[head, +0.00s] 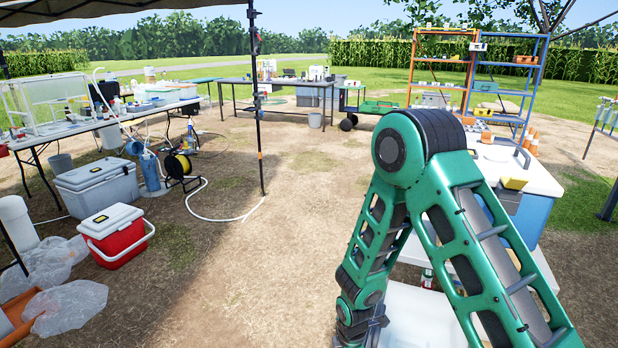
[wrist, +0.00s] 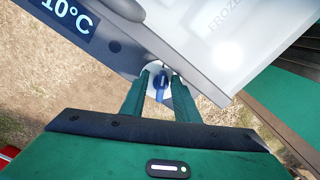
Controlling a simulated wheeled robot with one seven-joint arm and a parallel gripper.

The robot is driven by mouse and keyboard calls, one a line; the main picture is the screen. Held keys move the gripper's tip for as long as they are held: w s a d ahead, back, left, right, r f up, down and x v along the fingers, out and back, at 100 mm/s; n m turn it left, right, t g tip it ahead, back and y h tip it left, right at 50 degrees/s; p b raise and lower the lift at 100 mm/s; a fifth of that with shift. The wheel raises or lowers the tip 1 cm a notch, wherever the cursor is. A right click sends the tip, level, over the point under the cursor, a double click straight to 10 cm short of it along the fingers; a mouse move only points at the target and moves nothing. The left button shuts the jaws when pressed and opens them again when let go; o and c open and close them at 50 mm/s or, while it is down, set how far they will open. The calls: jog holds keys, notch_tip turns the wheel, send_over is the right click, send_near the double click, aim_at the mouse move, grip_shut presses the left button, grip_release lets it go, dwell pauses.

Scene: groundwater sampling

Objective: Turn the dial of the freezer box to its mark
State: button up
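The freezer box (wrist: 215,62) fills the upper part of the wrist view, with a pale top lettered "FROZE…" and a grey-blue front edge. A dark blue panel (wrist: 68,14) on that front reads 10°C. Its dial has a white disc and a dark blue knob (wrist: 161,82). My gripper (wrist: 161,88) is at the dial, one green finger on each side of the knob. White disc shows between the knob and the fingers, so they look open around it. The dial's mark is not clear at this size. In the head view my arm folds downward and the gripper is not visible.
A blue box with a white lid (head: 537,175) stands behind my arm at right. A red cooler (head: 117,243) and a grey cooler (head: 97,195) are on the ground at left. Tables and shelves (head: 440,75) stand farther back. The dirt in the middle is clear.

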grip_shut()
jog(key=n, duration=0.4)
jog(key=w+n, duration=0.1)
jog(key=n, duration=0.1)
jog(key=shift+a, duration=0.3)
jog(key=n, duration=0.6)
jog(key=shift+w+a+r, duration=0.1)
jog(key=shift+w+a, duration=0.05)
jog(key=shift+a, duration=0.05)
jog(key=shift+o, duration=1.2)
grip_release()
jog(key=shift+d, duration=0.1)
jog(key=shift+s, duration=0.2)
